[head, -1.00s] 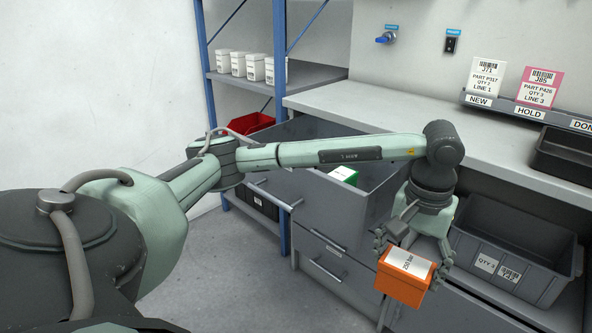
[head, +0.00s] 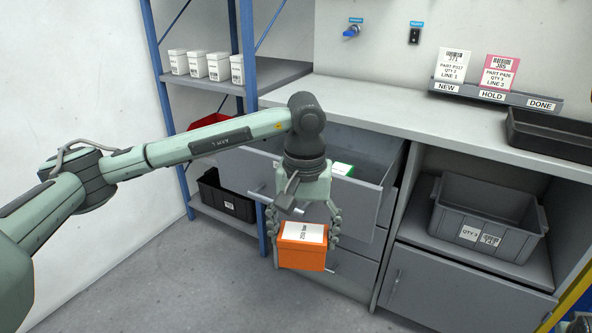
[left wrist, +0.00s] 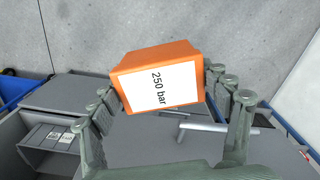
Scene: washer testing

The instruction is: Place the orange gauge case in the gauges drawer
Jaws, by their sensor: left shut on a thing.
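The orange gauge case (head: 301,257), with a white "250 bar" label, is held in my left gripper (head: 303,238). The gripper is shut on its sides, and the case hangs in the air in front of the drawer unit. In the left wrist view the case (left wrist: 140,62) sits between the fingers (left wrist: 165,105), label facing the camera. An open grey drawer (head: 361,195) sits just under the counter, behind and right of the gripper. My arm and gripper hide part of the drawer. My right gripper is not in view.
A grey bin (head: 487,215) stands on a shelf right of the drawers. A black tray (head: 550,135) lies on the counter (head: 400,110). A blue-post shelf (head: 265,75) with white boxes (head: 207,66) stands at the left. The floor in front is clear.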

